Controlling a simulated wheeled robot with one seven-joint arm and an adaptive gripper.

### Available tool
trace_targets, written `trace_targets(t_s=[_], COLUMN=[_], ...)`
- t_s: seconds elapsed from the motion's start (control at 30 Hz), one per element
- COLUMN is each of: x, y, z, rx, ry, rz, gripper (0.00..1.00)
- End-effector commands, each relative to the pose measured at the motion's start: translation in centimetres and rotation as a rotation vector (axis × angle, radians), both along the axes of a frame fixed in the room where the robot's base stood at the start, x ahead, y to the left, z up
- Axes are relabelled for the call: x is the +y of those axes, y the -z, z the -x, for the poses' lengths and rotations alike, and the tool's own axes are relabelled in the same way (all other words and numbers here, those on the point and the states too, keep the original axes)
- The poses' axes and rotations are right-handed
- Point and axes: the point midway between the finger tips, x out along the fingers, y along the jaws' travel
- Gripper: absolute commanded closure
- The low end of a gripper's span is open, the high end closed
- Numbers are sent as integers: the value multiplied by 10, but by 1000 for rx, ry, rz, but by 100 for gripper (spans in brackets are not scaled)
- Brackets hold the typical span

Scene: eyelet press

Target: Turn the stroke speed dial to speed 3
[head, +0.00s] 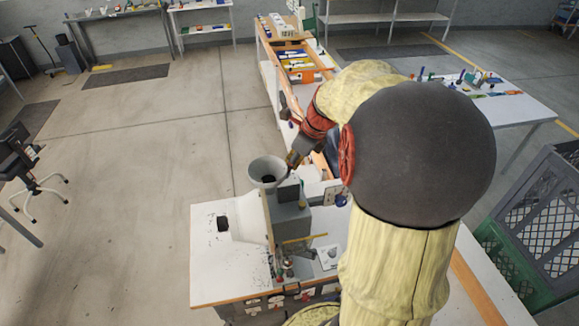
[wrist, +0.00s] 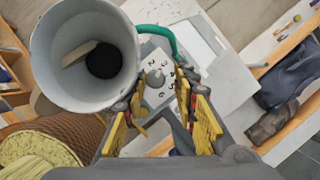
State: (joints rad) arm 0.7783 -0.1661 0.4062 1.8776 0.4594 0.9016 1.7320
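The stroke speed dial (wrist: 155,78) is a small grey knob on a pale plate (wrist: 158,94) with dark numerals around it, in the wrist view. Which numeral it points to is too small to tell. My gripper (wrist: 159,97) is open, with one yellow-padded finger on each side of the plate's lower part. The knob shows beyond the gap between the fingertips, and I see no contact. In the head view my gripper (head: 292,162) is beside the grey press (head: 289,220), just right of its funnel, and the dial is hidden.
The press's wide funnel (head: 267,170) stands close to my gripper; it also fills the upper left of the wrist view (wrist: 60,60). A green hose (wrist: 160,33) curves near the dial plate. The press stands on a white table (head: 212,275). A green crate (head: 510,265) is at right.

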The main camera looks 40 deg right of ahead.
Motion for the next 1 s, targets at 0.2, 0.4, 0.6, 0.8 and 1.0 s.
trace_targets(t_s=[0.2, 0.4, 0.6, 0.8, 1.0], x=[3, 4, -1, -7, -11], y=[3, 3, -15, -44, -65], z=[2, 2, 8, 17, 25], rx=[7, 8, 3, 1, 1], ry=[-4, -5, -3, -2, -1], rz=[-8, -10, -6, -3, -4], gripper=[63, 63, 63, 63, 63])
